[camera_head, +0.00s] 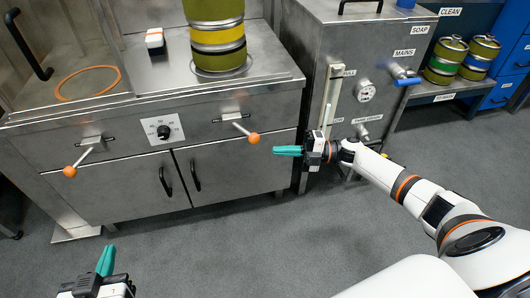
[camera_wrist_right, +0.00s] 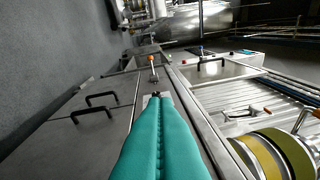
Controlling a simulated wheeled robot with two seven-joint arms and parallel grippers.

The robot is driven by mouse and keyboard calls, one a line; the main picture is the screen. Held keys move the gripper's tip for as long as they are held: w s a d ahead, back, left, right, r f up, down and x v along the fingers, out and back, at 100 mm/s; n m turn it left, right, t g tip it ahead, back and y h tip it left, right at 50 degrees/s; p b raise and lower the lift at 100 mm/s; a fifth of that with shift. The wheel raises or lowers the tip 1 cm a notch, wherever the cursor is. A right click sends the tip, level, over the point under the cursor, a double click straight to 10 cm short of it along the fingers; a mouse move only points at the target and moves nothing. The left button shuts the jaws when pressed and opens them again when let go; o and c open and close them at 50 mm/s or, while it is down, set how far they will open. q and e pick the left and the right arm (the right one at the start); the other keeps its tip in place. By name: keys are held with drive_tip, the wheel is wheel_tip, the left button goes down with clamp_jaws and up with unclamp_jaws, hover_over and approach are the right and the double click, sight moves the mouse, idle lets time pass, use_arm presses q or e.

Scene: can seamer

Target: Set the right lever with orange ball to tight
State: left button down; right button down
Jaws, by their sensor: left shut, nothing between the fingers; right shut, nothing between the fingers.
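The right lever (camera_head: 240,127) with its orange ball (camera_head: 253,138) is on the steel machine front, right of the dial. It slants down to the right, ball at the lower end. My right gripper (camera_head: 276,150) is shut and empty, its teal fingers pointing left, with the tips just right of and slightly below the ball in the picture. I cannot tell the depth gap. The right wrist view shows the shut fingers (camera_wrist_right: 161,100) in front of the dial (camera_wrist_right: 155,94); the right lever is not visible there. My left gripper (camera_head: 107,250) is shut and empty at the lower left.
A left lever with an orange ball (camera_head: 70,171) is on the same front. The dial plate (camera_head: 162,131) sits between the levers. Cabinet door handles (camera_head: 195,176) stick out below. Stacked cans (camera_head: 217,38) stand on top. A grey tank unit (camera_head: 350,60) stands right. The floor in front is clear.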

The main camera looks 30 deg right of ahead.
drive_tip(key=shift+v, duration=1.05)
drive_tip(key=shift+w, duration=0.15)
